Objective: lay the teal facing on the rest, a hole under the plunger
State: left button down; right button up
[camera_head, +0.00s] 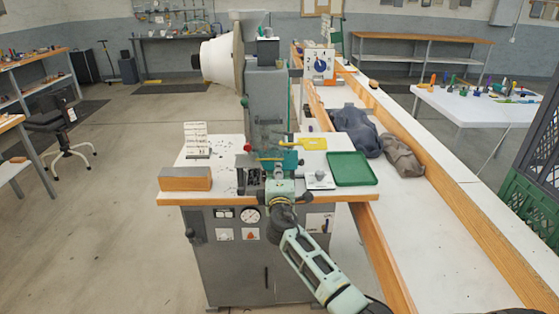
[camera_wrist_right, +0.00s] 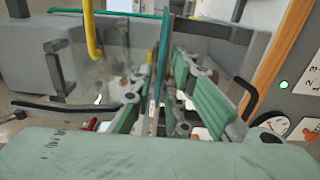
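The teal facing (camera_head: 291,159) shows as a small upright piece just beyond my right gripper (camera_head: 272,174), in front of the press (camera_head: 266,105). In the right wrist view, the facing (camera_wrist_right: 161,62) is a thin sheet seen edge-on. It runs between the two fingers of my right gripper (camera_wrist_right: 157,105), which are closed on it. The plunger and the rest are too small and too covered by my gripper to make out clearly. The holes in the facing do not show. My left gripper is not in view.
A green tray (camera_head: 350,169) lies at the right of the press table (camera_head: 225,153). Dark cloth (camera_head: 356,131) lies on the side bench.

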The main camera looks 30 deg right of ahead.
aim_at(266, 167)
grip_shut()
jog(key=shift+s+r, duration=0.1)
jog(key=shift+s, duration=0.05)
dwell(0.4)
jog(key=shift+a, duration=0.2)
jog(key=shift+w+a+r+b, duration=0.1)
jog(key=shift+w+a+b, duration=0.35)
jog(key=shift+w+a, duration=0.25)
jog(key=shift+w+a+b, duration=0.4)
jog(key=shift+w+a, duration=0.1)
jog(key=shift+a, duration=0.3)
jog(key=shift+b, duration=0.45)
dwell(0.9)
dwell(0.5)
jog(key=shift+o, duration=2.2)
grip_release()
